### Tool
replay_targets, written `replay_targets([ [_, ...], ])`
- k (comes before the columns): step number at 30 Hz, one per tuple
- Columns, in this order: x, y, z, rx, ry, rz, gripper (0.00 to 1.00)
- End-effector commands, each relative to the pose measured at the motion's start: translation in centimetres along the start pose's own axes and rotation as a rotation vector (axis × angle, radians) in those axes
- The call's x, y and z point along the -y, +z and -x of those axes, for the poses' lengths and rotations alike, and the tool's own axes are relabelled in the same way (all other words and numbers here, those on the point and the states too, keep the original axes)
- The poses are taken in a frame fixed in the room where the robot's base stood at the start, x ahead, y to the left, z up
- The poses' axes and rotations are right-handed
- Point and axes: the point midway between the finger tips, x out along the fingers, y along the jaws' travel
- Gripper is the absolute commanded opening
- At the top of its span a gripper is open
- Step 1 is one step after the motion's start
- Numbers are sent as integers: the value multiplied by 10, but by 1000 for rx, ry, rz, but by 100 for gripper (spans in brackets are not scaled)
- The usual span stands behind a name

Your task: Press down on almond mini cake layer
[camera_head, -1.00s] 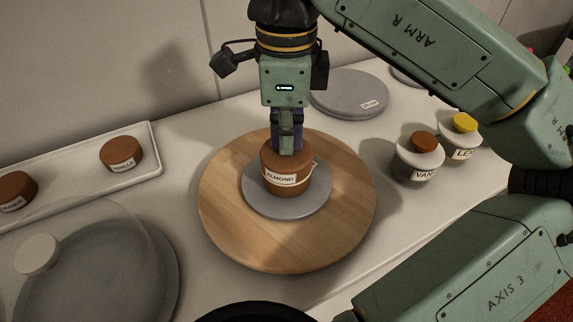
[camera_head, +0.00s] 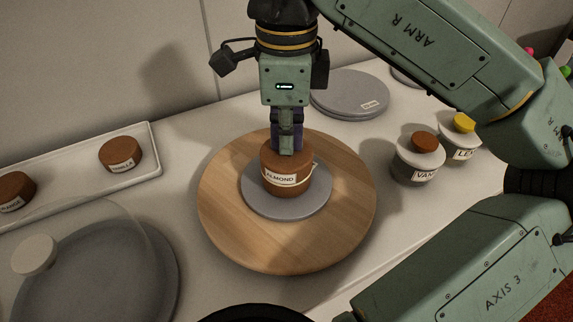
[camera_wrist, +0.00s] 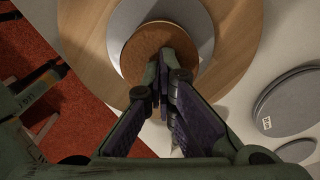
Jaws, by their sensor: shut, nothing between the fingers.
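A white tray (camera_head: 80,190) with brown cake layers (camera_head: 121,153) is at left. A clear dome with a pale knob (camera_head: 34,255) stands over a grey disc at front left. Grey boards (camera_head: 345,95) lie behind. Jars, including one labelled VAN (camera_head: 418,165), stand at right.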

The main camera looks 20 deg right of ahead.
Motion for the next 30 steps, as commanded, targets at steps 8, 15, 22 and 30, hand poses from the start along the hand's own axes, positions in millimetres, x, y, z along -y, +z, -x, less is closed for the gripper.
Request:
replay_targets([
  [8,0,0,-2,-2,2,1,0],
  [15,0,0,16,-1,1,0,0],
  [22,0,0,41,-1,0,0,0],
  [30,0,0,68,0,-1,-1,0],
])
